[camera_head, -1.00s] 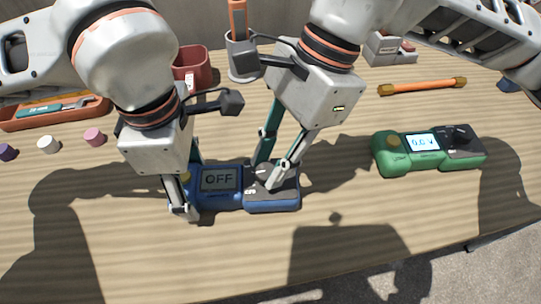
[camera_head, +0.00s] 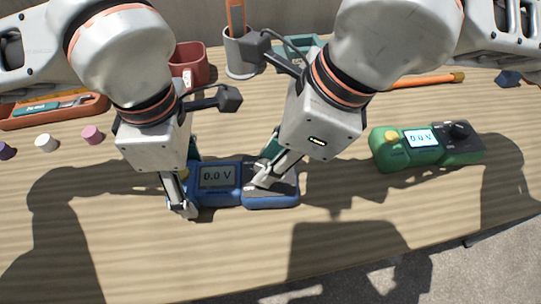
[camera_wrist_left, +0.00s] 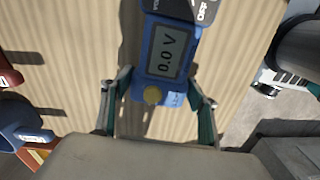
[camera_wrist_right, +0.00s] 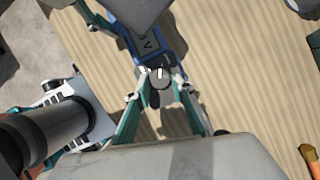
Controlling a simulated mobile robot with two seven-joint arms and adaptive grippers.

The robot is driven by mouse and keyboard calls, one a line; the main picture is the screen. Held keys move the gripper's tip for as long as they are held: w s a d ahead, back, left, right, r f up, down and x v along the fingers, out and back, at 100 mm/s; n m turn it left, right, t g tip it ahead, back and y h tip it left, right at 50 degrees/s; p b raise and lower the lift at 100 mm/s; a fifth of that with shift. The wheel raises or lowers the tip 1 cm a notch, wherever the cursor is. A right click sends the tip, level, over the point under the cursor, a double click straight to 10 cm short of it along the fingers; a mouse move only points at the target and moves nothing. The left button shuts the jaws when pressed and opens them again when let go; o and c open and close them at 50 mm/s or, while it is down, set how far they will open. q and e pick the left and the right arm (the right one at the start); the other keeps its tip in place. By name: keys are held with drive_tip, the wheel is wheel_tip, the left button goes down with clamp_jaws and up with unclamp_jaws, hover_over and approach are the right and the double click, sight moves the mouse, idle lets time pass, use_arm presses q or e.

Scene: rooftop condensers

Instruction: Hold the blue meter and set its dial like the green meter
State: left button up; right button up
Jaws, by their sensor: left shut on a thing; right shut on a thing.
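The blue meter (camera_head: 222,176) lies flat on the table, and its screen reads 0.0 V; its body also shows in the left wrist view (camera_wrist_left: 151,62). My left gripper (camera_head: 182,192) is shut on its left end, one finger on each side, near a yellow button (camera_wrist_left: 153,94). My right gripper (camera_head: 268,178) is shut on the meter's dial (camera_wrist_right: 158,73), which is mostly hidden by the fingers in the head view. The green meter (camera_head: 427,146) lies to the right with its screen lit, reading 0.0 V, and a black dial (camera_head: 460,130).
Behind stand a red mug (camera_head: 188,66) and a grey cup (camera_head: 238,54) with an orange-handled tool. An orange tray (camera_head: 52,113) and several small pegs (camera_head: 92,135) are at left. An orange bar (camera_head: 425,80) lies behind the green meter. The front table is clear.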

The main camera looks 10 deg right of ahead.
idle(0.3)
drive_tip(key=o, duration=1.1)
drive_tip(key=shift+o, duration=0.2)
drive_tip(key=shift+r, duration=0.1)
drive_tip(key=v, duration=1.1)
drive_tip(key=shift+d+r, duration=0.25)
drive_tip(key=shift+r, duration=0.1)
drive_tip(key=shift+s, duration=0.15)
use_arm(q)
drive_tip(key=o, duration=2)
